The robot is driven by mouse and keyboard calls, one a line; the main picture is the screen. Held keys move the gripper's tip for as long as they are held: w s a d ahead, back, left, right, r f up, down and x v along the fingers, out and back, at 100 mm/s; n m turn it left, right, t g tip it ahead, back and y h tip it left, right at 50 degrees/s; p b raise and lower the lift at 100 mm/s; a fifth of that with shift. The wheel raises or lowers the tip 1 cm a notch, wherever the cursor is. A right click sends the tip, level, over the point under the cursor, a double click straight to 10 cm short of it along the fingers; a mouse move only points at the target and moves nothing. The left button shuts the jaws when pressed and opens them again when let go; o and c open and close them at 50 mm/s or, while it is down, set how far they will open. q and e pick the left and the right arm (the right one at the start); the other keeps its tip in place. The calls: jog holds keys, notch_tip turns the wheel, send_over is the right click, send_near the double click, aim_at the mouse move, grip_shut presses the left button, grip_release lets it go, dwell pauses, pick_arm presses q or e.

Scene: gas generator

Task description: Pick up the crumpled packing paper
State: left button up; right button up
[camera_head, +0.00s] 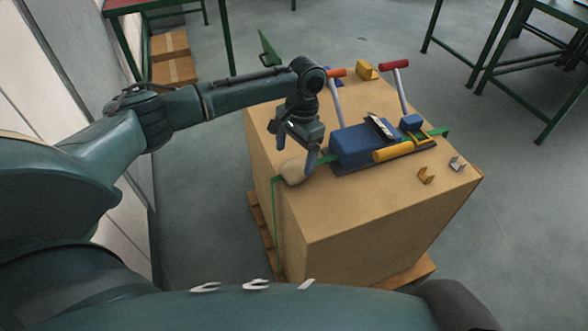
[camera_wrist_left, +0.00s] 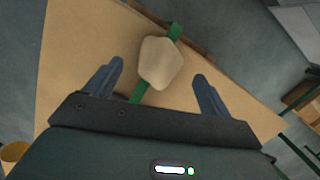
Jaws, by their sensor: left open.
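The crumpled packing paper (camera_head: 294,171) is a small beige lump near the left edge of the big cardboard box's (camera_head: 380,215) top. It lies over a green strap (camera_head: 277,190). My left gripper (camera_head: 297,157) is above the box top, close to the paper, with its fingers pointing down. In the left wrist view the paper (camera_wrist_left: 160,63) shows beyond and between the two spread fingers of the left gripper (camera_wrist_left: 158,82). The gripper is open and nothing is between its fingers. I cannot tell the exact height gap. My right gripper is not in view.
A blue strapping tool (camera_head: 355,145) with red-handled levers and a yellow grip (camera_head: 394,151) stands just right of my left gripper. The front of the box top is clear. Green-legged tables (camera_head: 500,50) stand behind.

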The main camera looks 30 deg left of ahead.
aim_at(295, 161)
pick_arm(q)
jog(key=f, duration=0.5)
jog(key=shift+s+f, duration=0.15)
jog(key=shift+s, duration=0.15)
jog(key=c, duration=1.1)
